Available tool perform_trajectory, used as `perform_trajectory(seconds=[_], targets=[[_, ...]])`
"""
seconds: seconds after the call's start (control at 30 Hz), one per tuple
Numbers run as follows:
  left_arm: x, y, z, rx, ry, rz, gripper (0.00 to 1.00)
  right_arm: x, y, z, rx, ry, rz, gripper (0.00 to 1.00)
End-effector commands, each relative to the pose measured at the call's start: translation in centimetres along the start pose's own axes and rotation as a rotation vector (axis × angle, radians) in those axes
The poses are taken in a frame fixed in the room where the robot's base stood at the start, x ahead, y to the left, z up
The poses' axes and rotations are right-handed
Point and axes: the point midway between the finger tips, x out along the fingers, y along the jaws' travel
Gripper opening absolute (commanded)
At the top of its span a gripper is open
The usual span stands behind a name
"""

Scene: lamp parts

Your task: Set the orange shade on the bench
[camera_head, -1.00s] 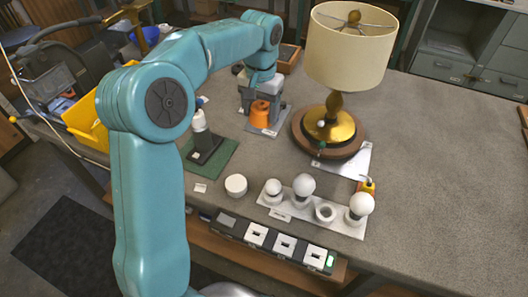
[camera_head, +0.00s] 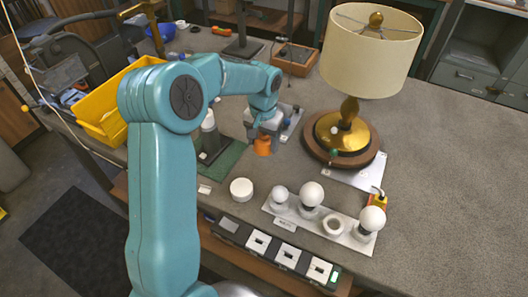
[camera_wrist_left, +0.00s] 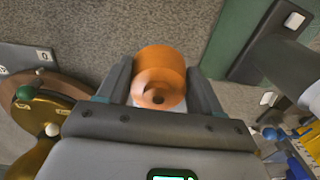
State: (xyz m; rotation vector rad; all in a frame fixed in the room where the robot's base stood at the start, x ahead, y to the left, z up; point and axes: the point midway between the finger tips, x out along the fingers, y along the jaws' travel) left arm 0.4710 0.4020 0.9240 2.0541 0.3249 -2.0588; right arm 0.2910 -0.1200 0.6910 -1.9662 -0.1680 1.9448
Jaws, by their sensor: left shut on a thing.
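The small orange shade (camera_head: 263,147) is between the fingers of my left gripper (camera_head: 263,137), which is shut on it. In the left wrist view the shade (camera_wrist_left: 160,62) shows as an orange cup with a dark hole, a finger on each side. It is over the grey bench (camera_head: 440,160), in front of a grey plate (camera_head: 291,122). I cannot tell whether it touches the bench top. My right gripper is not in view.
A large lamp with a cream shade (camera_head: 366,50) and round wooden base stands right of the gripper. In front are a white bulb rack (camera_head: 352,240), a white puck (camera_head: 241,190) and a switch strip (camera_head: 272,252). A green mat (camera_head: 228,156) lies left. Bench at right is clear.

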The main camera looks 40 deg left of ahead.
Motion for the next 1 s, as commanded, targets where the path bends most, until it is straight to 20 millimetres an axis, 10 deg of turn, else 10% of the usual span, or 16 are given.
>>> perform_trajectory(seconds=[0.4, 0.8, 0.83, 0.87, 1.0], targets=[[5.2, 0.1, -0.3, 0.000, -0.001, -0.001, 0.35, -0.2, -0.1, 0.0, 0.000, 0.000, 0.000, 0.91], [5.9, 0.1, -0.4, 0.001, 0.001, -0.001, 0.35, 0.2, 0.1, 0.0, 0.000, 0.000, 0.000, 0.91], [5.8, 0.1, -0.4, 0.001, 0.001, -0.001, 0.72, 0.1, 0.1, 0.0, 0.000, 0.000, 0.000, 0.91], [5.7, 0.1, -0.4, 0.001, 0.001, -0.001, 0.82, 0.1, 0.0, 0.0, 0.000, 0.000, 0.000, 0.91], [5.7, 0.1, -0.3, 0.001, 0.001, -0.001, 0.91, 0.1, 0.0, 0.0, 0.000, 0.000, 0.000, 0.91]])
